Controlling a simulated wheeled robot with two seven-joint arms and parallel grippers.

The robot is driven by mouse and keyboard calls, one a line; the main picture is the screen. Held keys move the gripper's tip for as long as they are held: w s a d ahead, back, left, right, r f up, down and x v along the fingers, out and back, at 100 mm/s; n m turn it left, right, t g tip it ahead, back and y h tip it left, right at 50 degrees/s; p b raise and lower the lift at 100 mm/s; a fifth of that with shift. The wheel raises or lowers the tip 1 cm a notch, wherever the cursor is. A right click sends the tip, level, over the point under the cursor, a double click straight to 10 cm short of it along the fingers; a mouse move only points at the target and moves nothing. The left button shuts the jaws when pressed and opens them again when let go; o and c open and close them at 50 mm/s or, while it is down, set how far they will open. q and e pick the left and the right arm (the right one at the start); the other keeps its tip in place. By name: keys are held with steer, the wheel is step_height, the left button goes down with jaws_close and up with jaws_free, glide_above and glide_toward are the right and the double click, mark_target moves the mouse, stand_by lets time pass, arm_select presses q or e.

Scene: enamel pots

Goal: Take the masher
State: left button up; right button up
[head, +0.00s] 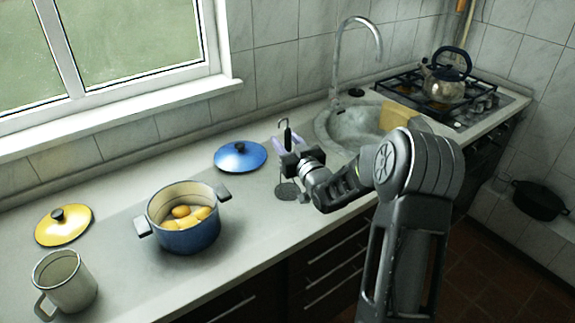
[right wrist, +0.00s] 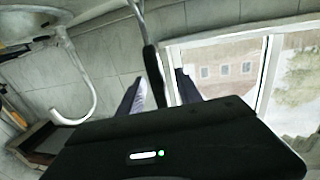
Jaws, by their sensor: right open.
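The masher (head: 287,189) stands upright on the counter, its round dark plate low down and its black handle and metal hook at the top. My right gripper (head: 288,146) is open at the height of the handle, its pale fingers on either side of it. The right wrist view shows the black handle of the masher (right wrist: 153,66) between the two fingertips of my right gripper (right wrist: 160,92). I cannot tell whether a finger touches it. The middle of the masher is hidden behind my gripper. My left gripper is not in view.
A blue pot (head: 185,238) holding several yellow items stands left of the masher. A blue lid (head: 240,156) lies behind. A yellow lid (head: 64,226) and a cream mug (head: 66,282) are far left. A sink (head: 345,132) and a stove with a kettle (head: 446,88) are right.

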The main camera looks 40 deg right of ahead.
steer(key=shift+x, duration=1.15)
steer(key=shift+c, duration=0.4)
jaws_close()
